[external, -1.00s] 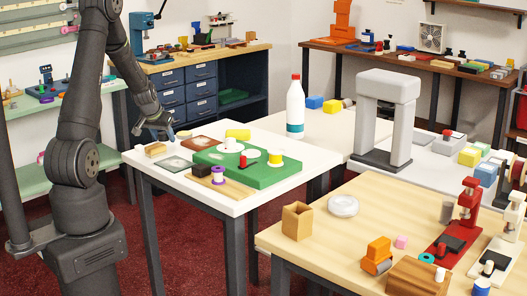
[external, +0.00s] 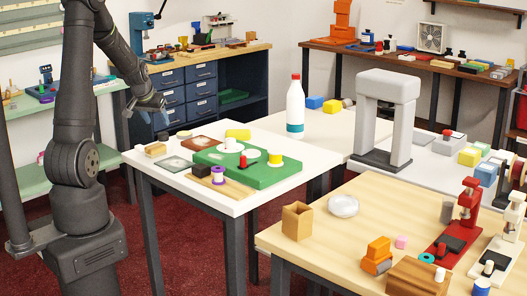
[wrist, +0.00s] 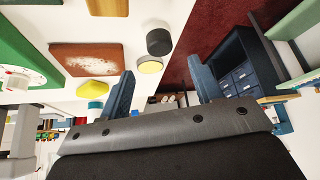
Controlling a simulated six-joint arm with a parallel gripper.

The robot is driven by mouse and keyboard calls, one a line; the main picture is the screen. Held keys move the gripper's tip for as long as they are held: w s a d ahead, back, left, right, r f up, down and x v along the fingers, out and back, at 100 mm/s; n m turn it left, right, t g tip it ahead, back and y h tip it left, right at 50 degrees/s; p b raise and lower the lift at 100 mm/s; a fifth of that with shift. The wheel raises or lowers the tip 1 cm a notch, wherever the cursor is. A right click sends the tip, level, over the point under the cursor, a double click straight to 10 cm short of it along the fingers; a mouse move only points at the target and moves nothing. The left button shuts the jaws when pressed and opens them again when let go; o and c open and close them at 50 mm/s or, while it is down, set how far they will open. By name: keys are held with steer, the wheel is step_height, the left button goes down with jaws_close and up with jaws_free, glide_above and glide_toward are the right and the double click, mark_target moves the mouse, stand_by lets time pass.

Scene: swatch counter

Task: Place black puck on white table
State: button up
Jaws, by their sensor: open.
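The black puck (external: 163,135) rests upright on the white table (external: 236,206), near its back left edge. It shows in the wrist view (wrist: 159,42), just beyond my fingers and beside the dark red floor. A small pale-yellow-topped disc (wrist: 150,65) is next to it in that view; it appears as a small grey disc (external: 184,134) in the external view. My gripper (external: 146,112) is above and to the left of the puck, apart from it. In the wrist view my gripper (wrist: 160,88) has its two blue fingers spread with nothing between them.
A brown tile (external: 198,142), a tan block (external: 155,149), a glassy tile (external: 173,163) and a yellow piece (external: 238,134) lie near the puck. A green board (external: 255,174) with discs takes the table's middle. A drawer cabinet (external: 200,85) stands behind.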

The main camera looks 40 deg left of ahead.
mark_target(163, 134)
steer(key=shift+v, duration=1.85)
steer(key=shift+f, duration=0.1)
steer(key=x, duration=1.2)
